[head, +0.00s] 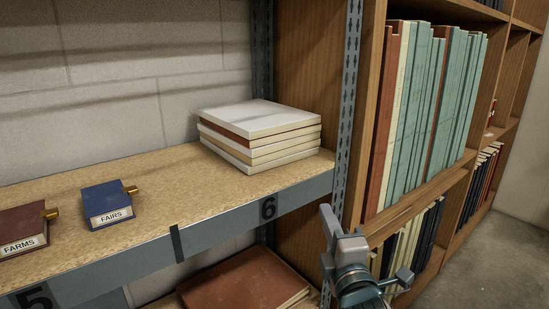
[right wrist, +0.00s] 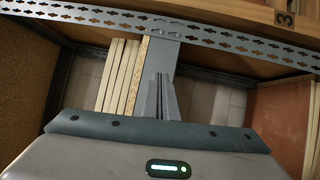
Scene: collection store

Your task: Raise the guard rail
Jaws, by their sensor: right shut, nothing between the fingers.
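A grey rail (head: 215,221) runs along the front edge of the chipboard shelf, bearing the numbers 5 and 6 and a dark strip. I cannot tell whether this is the guard rail or the shelf's fixed front beam. My right gripper (head: 329,218) is shut and empty, in front of the shelf's right end, just below and right of the number 6. In the right wrist view its closed fingers (right wrist: 163,82) point at the grey rail (right wrist: 158,52) near the perforated post. Whether they touch it is unclear. My left gripper is not in view.
On the shelf (head: 145,190) are a pile of pale books (head: 262,137), a blue FAIRS box (head: 108,204) and a dark red FARMS box (head: 24,229). A perforated upright post (head: 349,110) stands right of the pile. A wooden bookcase (head: 372,130) is beyond. A brown book (head: 245,282) lies below.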

